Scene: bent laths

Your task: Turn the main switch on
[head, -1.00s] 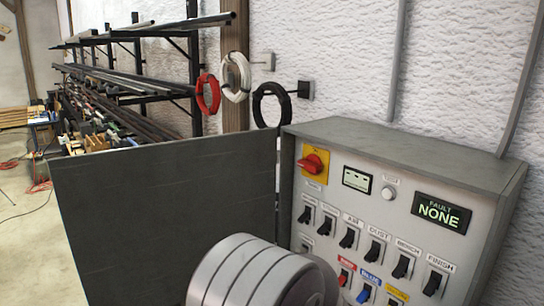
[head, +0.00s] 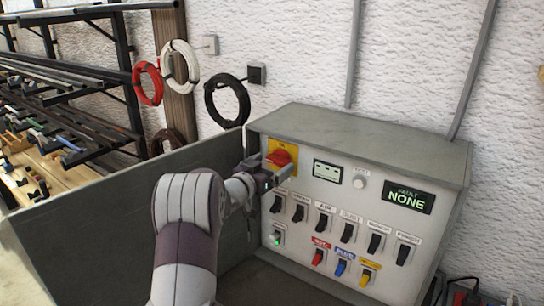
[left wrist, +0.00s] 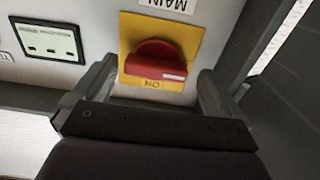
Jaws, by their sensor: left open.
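The main switch is a red rotary knob (head: 281,157) on a yellow plate (head: 292,146), at the upper left of the grey control box's front. In the left wrist view the knob (left wrist: 150,60) shows close up, with its bar lying across the picture and a white mark at its right end. The label MAIN appears upside down there; the small text on the plate is unclear. My left gripper (head: 274,178) is open right in front of the knob. Its fingers (left wrist: 155,80) stand on either side of the knob, apart from it sideways; depth is hard to tell. My right gripper is not in view.
The control box (head: 370,135) also carries black switches (head: 321,219), coloured switches (head: 342,267), a small meter (head: 327,171) and a display reading FAULT NONE (head: 408,200). A grey panel (head: 100,215) stands left of it. Cable coils (head: 227,102) hang on the wall behind.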

